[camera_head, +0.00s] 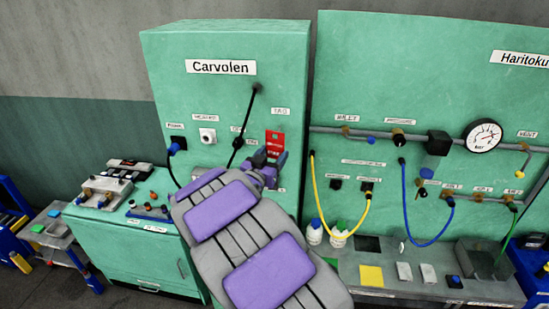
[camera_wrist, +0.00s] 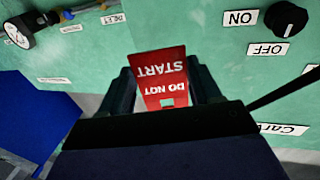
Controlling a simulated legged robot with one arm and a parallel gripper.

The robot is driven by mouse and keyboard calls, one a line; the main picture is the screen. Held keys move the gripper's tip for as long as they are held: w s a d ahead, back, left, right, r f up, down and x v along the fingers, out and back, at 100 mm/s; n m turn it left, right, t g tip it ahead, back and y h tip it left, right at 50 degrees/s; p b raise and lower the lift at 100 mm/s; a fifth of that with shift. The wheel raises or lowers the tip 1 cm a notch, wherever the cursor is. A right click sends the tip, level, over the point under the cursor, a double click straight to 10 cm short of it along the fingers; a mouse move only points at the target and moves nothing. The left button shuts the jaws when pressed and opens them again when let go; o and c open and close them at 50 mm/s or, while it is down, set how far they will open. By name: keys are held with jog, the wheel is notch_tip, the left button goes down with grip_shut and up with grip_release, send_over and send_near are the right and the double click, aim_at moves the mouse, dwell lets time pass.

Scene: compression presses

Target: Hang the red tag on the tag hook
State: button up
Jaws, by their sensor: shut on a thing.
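The red tag (camera_head: 275,142) reads "DO NOT START" and is in front of the green Carvolen panel (camera_head: 215,100), below the small TAG label (camera_head: 281,111). My gripper (camera_head: 268,160) is shut on its lower part in the head view. In the wrist view, the tag (camera_wrist: 160,72) appears upside down between the two dark fingers of my gripper (camera_wrist: 163,92). The tag hook cannot be made out; the tag or my gripper may hide it. Whether the tag touches the panel or a hook cannot be told.
The knob also shows in the wrist view (camera_wrist: 286,18). The Haritoku panel (camera_head: 430,75) on the right carries a gauge (camera_head: 482,136) and hoses. A green cabinet (camera_head: 120,240) stands lower left.

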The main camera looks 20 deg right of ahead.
jog(key=shift+w+a, duration=0.15)
jog(key=shift+w, duration=0.5)
jog(key=shift+w+d+f, duration=0.1)
jog(key=shift+w+d, duration=0.2)
jog(key=shift+d, duration=0.3)
jog(key=shift+w+d+f, duration=0.1)
jog(key=shift+w+d, duration=0.2)
jog(key=shift+d, duration=0.35)
jog(key=shift+w+d+f, duration=0.1)
jog(key=shift+w+d, duration=0.2)
jog(key=shift+d, duration=0.3)
jog(key=shift+c, duration=0.3)
jog(key=shift+w+a+r+p, duration=0.1)
jog(key=shift+w+a+p, duration=0.25)
jog(key=shift+w, duration=0.45)
jog(key=shift+c, duration=0.3)
jog(key=shift+w+d+f, duration=0.35)
jog(key=shift+d+f, duration=0.15)
jog(key=shift+d, duration=0.2)
jog(key=shift+a, duration=0.1)
jog(key=o, duration=1)
jog(key=shift+s+r, duration=0.1)
jog(key=shift+s, duration=0.05)
